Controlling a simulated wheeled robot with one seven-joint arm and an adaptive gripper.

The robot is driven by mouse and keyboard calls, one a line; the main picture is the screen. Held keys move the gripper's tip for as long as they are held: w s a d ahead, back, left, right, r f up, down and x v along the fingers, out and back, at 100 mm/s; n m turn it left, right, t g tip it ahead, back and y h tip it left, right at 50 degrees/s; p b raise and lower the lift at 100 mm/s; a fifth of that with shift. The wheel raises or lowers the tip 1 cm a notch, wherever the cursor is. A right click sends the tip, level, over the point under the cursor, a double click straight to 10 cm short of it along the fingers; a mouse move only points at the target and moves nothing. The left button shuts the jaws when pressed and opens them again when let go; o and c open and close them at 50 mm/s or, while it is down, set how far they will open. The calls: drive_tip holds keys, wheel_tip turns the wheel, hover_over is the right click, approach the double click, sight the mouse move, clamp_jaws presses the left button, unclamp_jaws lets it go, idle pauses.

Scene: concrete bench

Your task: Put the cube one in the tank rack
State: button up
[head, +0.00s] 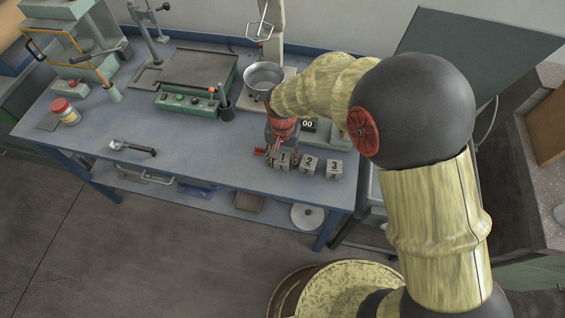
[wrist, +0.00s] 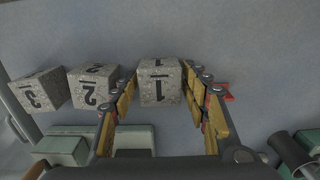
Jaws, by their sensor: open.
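Cube one (head: 282,161), a speckled grey concrete cube marked 1, stands on the blue-grey bench near its front edge. In the wrist view, cube one (wrist: 160,82) sits between the two fingers of my gripper (wrist: 161,76). The fingers are open, one on each side, and I cannot tell whether either touches it. In the head view my gripper (head: 277,150) is low over cube one and partly hidden by my arm. I cannot make out the tank rack in either view.
Cube two (head: 309,163) and cube three (head: 334,168) stand in a row to the right. In the wrist view, cube two (wrist: 93,87) is close beside a finger. A metal bowl (head: 263,76) stands behind. The bench front left of the cubes is mostly clear around a tool (head: 133,147).

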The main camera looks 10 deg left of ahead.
sight(283, 158)
drive_tip(key=shift+f, duration=0.35)
drive_tip(key=shift+r, duration=0.1)
drive_tip(key=shift+c, duration=1.1)
clamp_jaws()
drive_tip(key=shift+r, duration=0.1)
drive_tip(key=shift+r, duration=0.2)
wheel_tip(283, 158, up, 3)
drive_tip(key=shift+r+p, duration=0.15)
drive_tip(key=shift+p, duration=0.85)
drive_tip(key=s+d+r+p, duration=0.2)
drive_tip(key=s+d+r, duration=0.1)
drive_tip(key=s, duration=0.3)
drive_tip(key=s+d+r+p, duration=0.2)
drive_tip(key=s+d+r, duration=0.1)
drive_tip(key=s+r, duration=0.3)
drive_tip(key=shift+d, duration=0.4)
